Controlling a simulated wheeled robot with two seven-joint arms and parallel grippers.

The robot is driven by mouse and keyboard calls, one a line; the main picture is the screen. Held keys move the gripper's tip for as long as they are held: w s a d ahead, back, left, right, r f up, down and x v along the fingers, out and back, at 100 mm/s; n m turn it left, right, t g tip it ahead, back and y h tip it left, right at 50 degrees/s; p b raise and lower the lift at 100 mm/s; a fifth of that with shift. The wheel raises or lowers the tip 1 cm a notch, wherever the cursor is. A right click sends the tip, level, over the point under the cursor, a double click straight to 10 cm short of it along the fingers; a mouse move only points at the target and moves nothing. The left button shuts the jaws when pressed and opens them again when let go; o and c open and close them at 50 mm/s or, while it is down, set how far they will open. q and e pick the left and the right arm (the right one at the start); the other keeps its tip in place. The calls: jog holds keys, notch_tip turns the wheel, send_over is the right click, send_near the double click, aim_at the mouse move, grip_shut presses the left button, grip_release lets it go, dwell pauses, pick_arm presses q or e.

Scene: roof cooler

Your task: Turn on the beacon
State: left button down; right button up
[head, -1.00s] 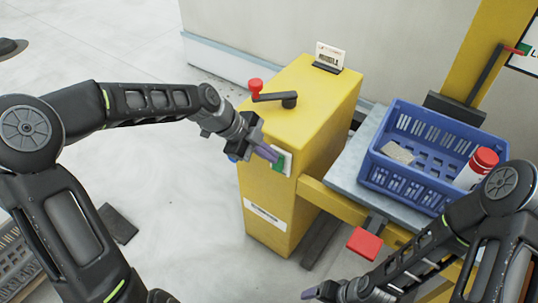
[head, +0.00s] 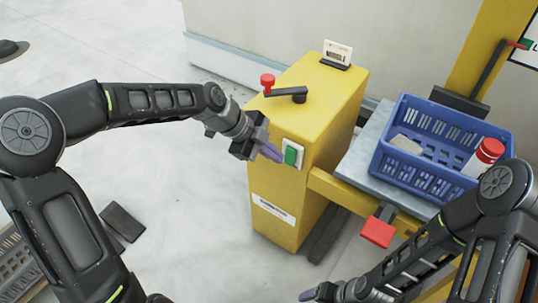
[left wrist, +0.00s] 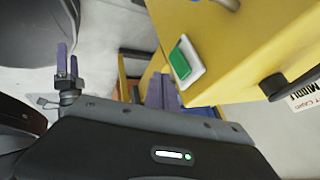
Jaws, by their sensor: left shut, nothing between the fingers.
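A green rocker switch (head: 291,156) on a white plate is set in the side of the yellow cabinet (head: 318,100). It also shows in the left wrist view (left wrist: 180,64). My left gripper (head: 272,152) is shut and empty, with its purple fingertips just left of the switch in the head view. Whether they touch it I cannot tell. My right gripper (head: 310,294) is low at the bottom of the head view, partly cut off. No lit beacon can be made out.
A red-knobbed crank lever (head: 285,92) and a small sign card (head: 337,54) stand on the cabinet top. A blue crate (head: 440,155) with a red-capped white cylinder (head: 483,157) sits to the right. A red pedal-like block (head: 378,230) juts out below it.

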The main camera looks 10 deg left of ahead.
pick_arm(q)
jog(key=a+r+p, duration=0.1)
jog(key=a+r, duration=0.3)
jog(key=r, duration=0.5)
jog(key=shift+s+a, duration=0.35)
